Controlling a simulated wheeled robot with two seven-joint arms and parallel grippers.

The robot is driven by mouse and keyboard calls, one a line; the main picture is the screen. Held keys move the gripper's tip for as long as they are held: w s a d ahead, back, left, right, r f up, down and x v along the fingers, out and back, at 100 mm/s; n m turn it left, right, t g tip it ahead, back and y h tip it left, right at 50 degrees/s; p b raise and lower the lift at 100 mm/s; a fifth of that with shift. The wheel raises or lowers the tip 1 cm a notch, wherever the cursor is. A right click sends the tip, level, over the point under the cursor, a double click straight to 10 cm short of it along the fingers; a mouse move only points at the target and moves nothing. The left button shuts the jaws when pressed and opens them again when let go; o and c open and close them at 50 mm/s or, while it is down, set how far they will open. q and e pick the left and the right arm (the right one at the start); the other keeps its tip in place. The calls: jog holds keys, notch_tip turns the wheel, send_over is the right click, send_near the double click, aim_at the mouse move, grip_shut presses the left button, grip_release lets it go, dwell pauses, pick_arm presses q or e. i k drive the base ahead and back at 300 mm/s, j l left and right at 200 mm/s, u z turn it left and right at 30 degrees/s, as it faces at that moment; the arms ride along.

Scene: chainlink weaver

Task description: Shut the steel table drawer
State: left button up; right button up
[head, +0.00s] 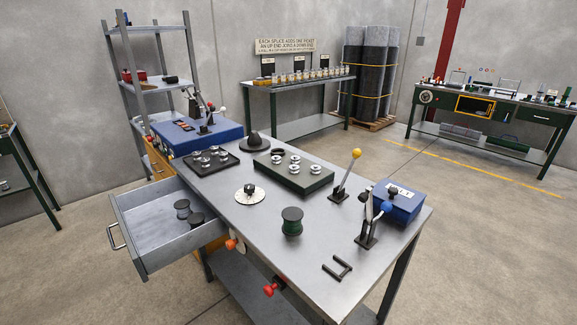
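The steel table (333,225) fills the middle of the head view. Its grey drawer (150,214) is pulled well out from the left side of the table. A bar handle (115,236) sits on the drawer's outer front, at the far left. A grey-green spool (182,208) and a dark round piece (196,220) are inside the drawer, near the table edge. Neither of my grippers shows in this view.
On the tabletop are a green spool (292,221), a green block with metal discs (293,179), a dark tray (211,162), blue boxes (197,137) and levers (345,177). Orange (231,244) and red (269,290) knobs stick out below the near edge. Floor left of the drawer is clear.

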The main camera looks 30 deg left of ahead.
aim_at(154, 237)
jog(key=u, duration=1.5)
jog(key=j+u, duration=0.15)
jog(key=j, duration=0.15)
jog(key=i+j+u, duration=0.3)
jog(key=j, duration=0.25)
